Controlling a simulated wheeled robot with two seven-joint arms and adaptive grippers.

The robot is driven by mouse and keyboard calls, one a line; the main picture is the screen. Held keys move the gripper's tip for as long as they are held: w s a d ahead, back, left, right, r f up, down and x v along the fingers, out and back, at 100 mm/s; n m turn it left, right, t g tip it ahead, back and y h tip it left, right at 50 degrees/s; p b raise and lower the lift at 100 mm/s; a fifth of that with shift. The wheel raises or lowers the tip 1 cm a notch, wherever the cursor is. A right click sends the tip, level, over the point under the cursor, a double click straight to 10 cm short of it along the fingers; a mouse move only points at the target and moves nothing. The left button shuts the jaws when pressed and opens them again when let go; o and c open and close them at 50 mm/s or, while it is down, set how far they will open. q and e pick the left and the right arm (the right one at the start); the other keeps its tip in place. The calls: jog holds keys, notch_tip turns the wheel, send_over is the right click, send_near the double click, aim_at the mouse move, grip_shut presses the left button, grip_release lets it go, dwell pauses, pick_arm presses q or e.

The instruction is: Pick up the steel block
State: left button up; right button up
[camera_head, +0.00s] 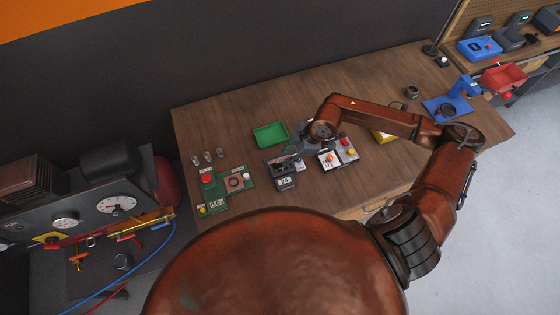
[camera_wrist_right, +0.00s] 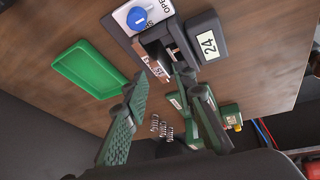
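My right gripper (camera_head: 298,150) hangs over the middle of the wooden bench, beside a dark fixture (camera_head: 282,168). In the right wrist view its two green-padded fingers (camera_wrist_right: 160,82) are spread apart with nothing between them. The same fixture, with a "24" label plate (camera_wrist_right: 208,45) and a blue knob (camera_wrist_right: 138,18), lies beyond the fingertips. A small grey, block-like metal piece (camera_wrist_right: 172,38) shows at the fixture; I cannot tell for sure that it is the steel block. My left gripper is not in view.
An empty green tray (camera_head: 270,134) lies behind the fixture. A button panel (camera_head: 338,156) stands to its right. A blue stand (camera_head: 447,106) is at the right. Bench (camera_head: 215,112) behind the tray is clear.

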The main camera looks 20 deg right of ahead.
aim_at(280, 160)
jog(key=x, duration=0.4)
jog(key=shift+w+a+r+p, duration=0.1)
jog(key=shift+a+p, duration=0.05)
jog(key=shift+p, duration=0.25)
grip_shut()
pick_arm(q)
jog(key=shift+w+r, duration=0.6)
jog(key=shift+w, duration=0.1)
pick_arm(e)
jog(key=shift+w, duration=0.1)
